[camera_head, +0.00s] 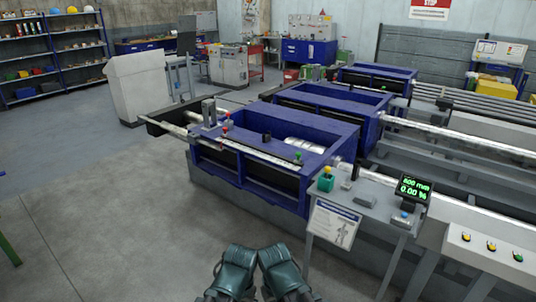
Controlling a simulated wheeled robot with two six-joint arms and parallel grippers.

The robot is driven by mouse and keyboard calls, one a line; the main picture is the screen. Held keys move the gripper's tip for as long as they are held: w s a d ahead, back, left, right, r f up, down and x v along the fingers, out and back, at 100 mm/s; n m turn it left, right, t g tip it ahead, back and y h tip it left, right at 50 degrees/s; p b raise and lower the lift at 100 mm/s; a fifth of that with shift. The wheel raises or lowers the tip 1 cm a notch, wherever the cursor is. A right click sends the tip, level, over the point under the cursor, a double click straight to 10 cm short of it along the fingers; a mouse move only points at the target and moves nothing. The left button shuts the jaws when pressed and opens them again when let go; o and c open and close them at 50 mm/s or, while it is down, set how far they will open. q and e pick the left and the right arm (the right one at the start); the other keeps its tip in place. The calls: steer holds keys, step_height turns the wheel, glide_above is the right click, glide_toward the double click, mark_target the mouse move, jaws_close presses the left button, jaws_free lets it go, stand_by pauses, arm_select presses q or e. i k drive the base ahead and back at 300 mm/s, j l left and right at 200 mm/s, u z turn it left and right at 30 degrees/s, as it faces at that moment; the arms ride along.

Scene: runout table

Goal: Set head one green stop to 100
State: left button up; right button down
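A small green stop (298,156) stands at the right end of a scale bar (262,155) on the nearest blue machine head (330,127). Which head is number one cannot be read. Red-topped stops (226,130) sit near the bar's left end. Scale numbers are too small to read. A black display (411,188) on the grey side table shows green digits, apparently "600 mm" and "0.00 %". Two teal parts of my arms show at the bottom centre, well short of the head. No gripper fingers are visible.
The grey side table (375,203) with a placard (334,223) stands at the head's front right. A button panel (488,250) is at far right. More blue heads (343,101) stand behind. The concrete floor (110,225) at left is clear.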

mark_target(296, 161)
steer(key=i+z, duration=0.1)
steer(key=i, duration=1.1)
steer(key=i+j+z, duration=0.1)
steer(key=i, duration=1.1)
steer(key=j, duration=0.1)
